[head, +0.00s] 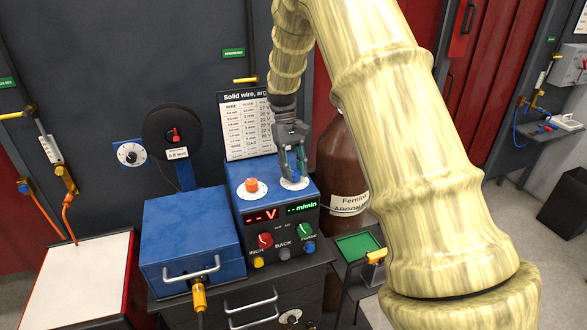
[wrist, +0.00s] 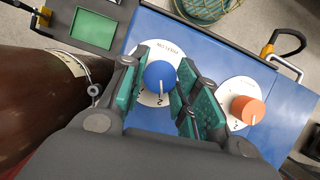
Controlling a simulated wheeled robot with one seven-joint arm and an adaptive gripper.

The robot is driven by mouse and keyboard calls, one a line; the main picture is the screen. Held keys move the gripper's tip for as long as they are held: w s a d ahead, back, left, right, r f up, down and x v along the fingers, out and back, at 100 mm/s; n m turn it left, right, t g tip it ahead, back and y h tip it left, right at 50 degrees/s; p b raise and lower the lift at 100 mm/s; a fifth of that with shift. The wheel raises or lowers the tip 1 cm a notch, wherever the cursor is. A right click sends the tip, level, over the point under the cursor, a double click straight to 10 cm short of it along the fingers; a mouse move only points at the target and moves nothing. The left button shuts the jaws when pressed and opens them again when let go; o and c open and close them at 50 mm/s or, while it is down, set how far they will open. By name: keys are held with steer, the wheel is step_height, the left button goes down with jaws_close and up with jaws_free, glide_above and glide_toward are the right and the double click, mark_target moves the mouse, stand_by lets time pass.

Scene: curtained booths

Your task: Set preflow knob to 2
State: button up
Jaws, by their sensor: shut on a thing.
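The preflow knob is the blue knob (wrist: 160,75) on a white dial (wrist: 147,97), on top of a blue box (head: 268,205). In the wrist view its white pointer line points toward the bottom of the picture, close to a printed figure that looks like a 2. The dial's lettering is upside down there. My gripper (wrist: 161,82) has its green-padded fingers on either side of the knob and is shut on it. In the head view my gripper (head: 294,165) reaches down onto the box's right dial, and the fingers mostly hide the knob.
An orange knob (wrist: 247,110) on its own white dial sits beside the blue one. A brown gas cylinder (head: 342,165) stands close to the right of the box. A printed chart (head: 240,125) is behind. A lower blue box (head: 190,235) is at left.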

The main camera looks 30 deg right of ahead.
stand_by(0.3)
steer(key=o, duration=1)
steer(key=v, duration=1.2)
steer(key=shift+w+d, duration=0.1)
steer(key=shift+d, duration=0.05)
